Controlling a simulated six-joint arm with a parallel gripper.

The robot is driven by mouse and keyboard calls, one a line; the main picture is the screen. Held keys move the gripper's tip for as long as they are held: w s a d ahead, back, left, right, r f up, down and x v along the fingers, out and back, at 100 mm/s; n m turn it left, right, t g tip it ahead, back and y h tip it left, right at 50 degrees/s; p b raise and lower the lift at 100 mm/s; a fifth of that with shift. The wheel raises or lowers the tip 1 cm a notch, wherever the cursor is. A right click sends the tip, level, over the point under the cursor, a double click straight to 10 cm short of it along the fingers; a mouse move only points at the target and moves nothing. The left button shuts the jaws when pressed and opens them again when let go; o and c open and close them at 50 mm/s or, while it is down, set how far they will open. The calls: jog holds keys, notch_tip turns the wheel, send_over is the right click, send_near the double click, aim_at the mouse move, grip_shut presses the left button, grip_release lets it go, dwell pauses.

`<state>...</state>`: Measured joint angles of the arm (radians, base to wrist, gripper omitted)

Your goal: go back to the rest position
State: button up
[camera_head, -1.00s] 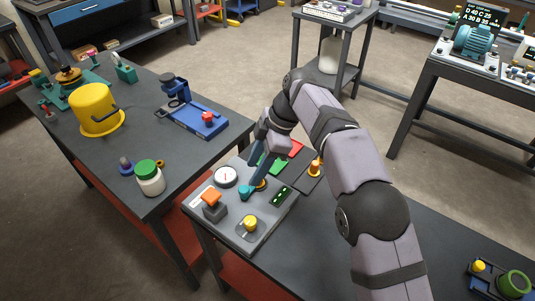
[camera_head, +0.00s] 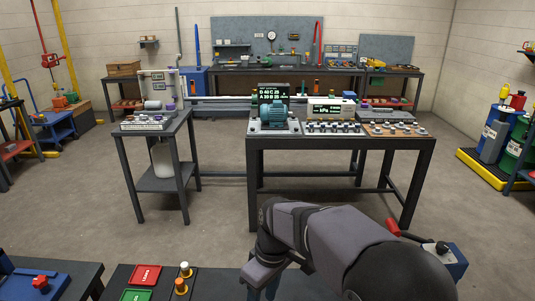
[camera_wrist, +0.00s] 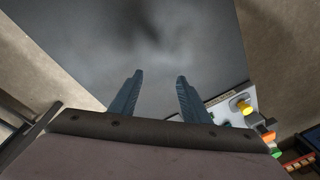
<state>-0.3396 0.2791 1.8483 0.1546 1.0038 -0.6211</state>
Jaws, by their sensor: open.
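My gripper (camera_wrist: 160,78) is open in the wrist view, with two blue-grey fingers apart and nothing between them. It faces a blurred dark grey surface. In the head view my arm reaches in from the lower right, and the gripper end is cut off at the bottom edge, to the right of the red and green plates. A teal motor (camera_head: 274,115) stands on the far table (camera_head: 340,142), in front of a dark display board (camera_head: 272,94) with green lettering.
A small side table (camera_head: 160,182) stands left of the motor table. A panel with a yellow knob (camera_wrist: 244,107) is right of my fingers. Open floor lies between the tables.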

jog(key=s+d+f+m+h+p, duration=0.1)
jog(key=s+d+f+m, duration=0.2)
jog(key=s+d+m, duration=0.7)
jog(key=s+d, duration=0.4)
jog(key=d, duration=0.2)
jog(key=shift+d+f+p, duration=0.15)
jog(key=shift+f+p, duration=0.05)
jog(key=shift+p, duration=0.1)
jog(key=shift+o, duration=0.3)
jog(key=shift+s, duration=0.1)
dwell(0.6)
